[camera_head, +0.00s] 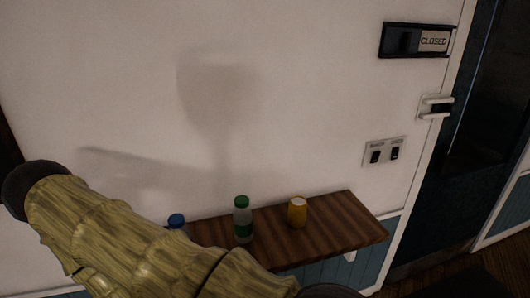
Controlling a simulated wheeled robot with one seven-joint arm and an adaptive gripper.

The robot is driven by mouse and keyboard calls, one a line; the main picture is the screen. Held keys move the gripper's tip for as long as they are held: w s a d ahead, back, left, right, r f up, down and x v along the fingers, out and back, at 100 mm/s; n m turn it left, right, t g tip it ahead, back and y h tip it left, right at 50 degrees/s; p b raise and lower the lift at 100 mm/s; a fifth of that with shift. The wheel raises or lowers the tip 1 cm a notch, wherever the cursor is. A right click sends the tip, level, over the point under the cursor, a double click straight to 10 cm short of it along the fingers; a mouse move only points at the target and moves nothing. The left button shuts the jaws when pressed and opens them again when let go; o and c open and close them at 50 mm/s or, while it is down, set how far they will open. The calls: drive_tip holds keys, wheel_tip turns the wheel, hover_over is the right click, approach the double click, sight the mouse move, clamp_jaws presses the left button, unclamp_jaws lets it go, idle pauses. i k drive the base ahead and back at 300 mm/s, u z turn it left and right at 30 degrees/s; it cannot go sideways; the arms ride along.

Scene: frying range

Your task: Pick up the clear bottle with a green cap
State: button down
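The clear bottle with a green cap (242,221) stands upright on a narrow wooden wall shelf (335,222). It has a green band low on its side. A yellow-brown arm link of mine crosses the lower left of the view, in front of the shelf's left part. My gripper is not in view, so its place relative to the bottle does not show.
A blue-capped bottle (177,221) stands left of the green-capped one, mostly hidden behind my arm. The shelf's right end is bare. A wall switch plate (385,152) and a doorway (480,130) are at right.

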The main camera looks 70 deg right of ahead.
sight(243, 214)
drive_tip(key=z, duration=1.95)
